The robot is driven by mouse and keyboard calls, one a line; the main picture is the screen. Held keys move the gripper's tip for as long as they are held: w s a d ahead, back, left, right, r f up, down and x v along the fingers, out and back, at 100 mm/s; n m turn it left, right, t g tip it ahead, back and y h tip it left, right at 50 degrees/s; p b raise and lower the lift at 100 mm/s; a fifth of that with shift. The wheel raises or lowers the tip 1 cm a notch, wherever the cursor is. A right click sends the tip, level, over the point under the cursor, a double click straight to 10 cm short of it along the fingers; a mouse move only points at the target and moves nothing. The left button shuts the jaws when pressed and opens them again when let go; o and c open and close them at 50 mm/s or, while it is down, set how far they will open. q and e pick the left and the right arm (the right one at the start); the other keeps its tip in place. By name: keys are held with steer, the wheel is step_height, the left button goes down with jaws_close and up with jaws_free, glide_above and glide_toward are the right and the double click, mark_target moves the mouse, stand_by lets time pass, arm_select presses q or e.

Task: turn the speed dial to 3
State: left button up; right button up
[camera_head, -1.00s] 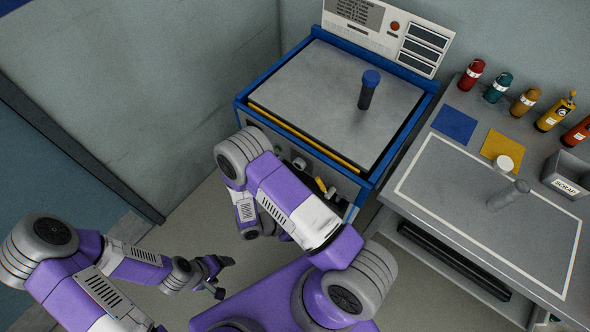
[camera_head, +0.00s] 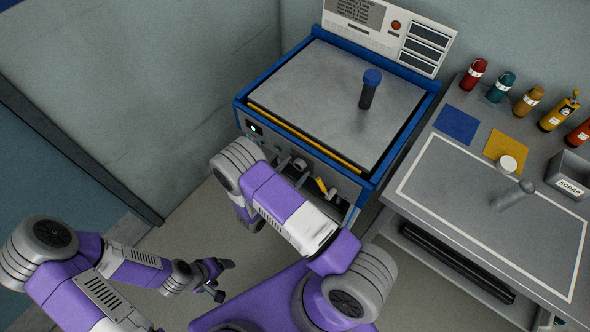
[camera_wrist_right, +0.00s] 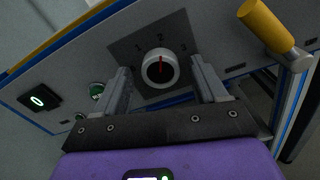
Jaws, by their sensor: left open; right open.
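The speed dial (camera_wrist_right: 160,68) is a round white knob on a dark plate on the machine's front, in the right wrist view. My right gripper (camera_wrist_right: 160,63) is open, with one finger on each side of the dial; a gap shows on both sides. In the head view my right arm hides this gripper. My left gripper (camera_head: 221,279) is open and empty, low and away from the machine.
A yellow handle (camera_wrist_right: 267,25) sticks out at right. A grey bench (camera_head: 420,215) with bottles stands right of the blue-edged machine (camera_head: 330,95).

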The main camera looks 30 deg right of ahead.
steer(key=shift+w+d, duration=0.1)
steer(key=shift+d, duration=0.05)
steer(key=shift+c, duration=0.4)
steer(key=c, duration=1)
steer(key=shift+m, duration=0.3)
steer(key=m+b, duration=0.2)
steer(key=m, duration=0.2)
steer(key=shift+f, duration=0.1)
steer(key=m+b, duration=0.1)
steer(key=m, duration=0.4)
steer(key=shift+m, duration=0.3)
